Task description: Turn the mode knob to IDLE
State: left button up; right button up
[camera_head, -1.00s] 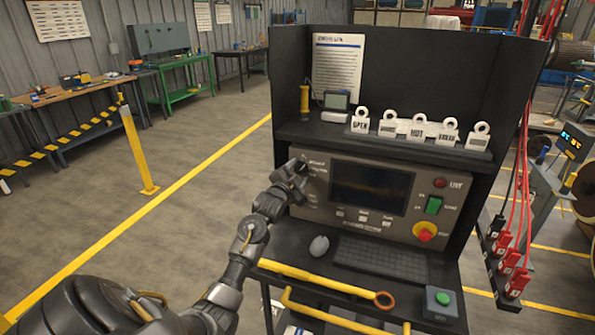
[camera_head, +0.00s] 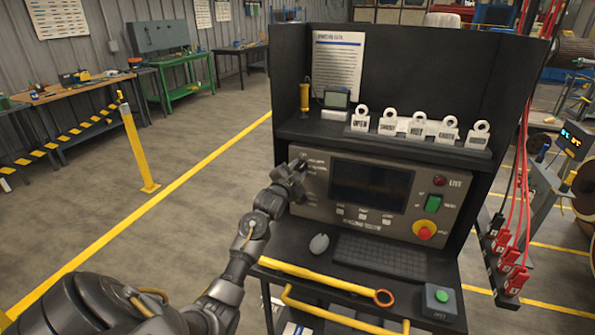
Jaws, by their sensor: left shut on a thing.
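The control panel (camera_head: 405,227) stands on a black console, with a dark screen (camera_head: 370,186) in its middle. My left gripper (camera_head: 298,168) is at the panel's upper left corner, where small lettering shows beside it. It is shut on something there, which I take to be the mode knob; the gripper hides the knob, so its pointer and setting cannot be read. My right gripper is not in view.
A green switch (camera_head: 433,204) and a yellow-red stop button (camera_head: 424,230) are on the panel's right. Padlock-like tags (camera_head: 416,127) line the shelf above.

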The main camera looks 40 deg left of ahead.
pick_arm(q)
jog(key=n+p, duration=0.2)
jog(key=n, duration=0.3)
jog(key=shift+n+p, duration=0.4)
jog(key=shift+n, duration=1.4)
jog(key=o, duration=1)
jog(key=shift+s+f, duration=0.1)
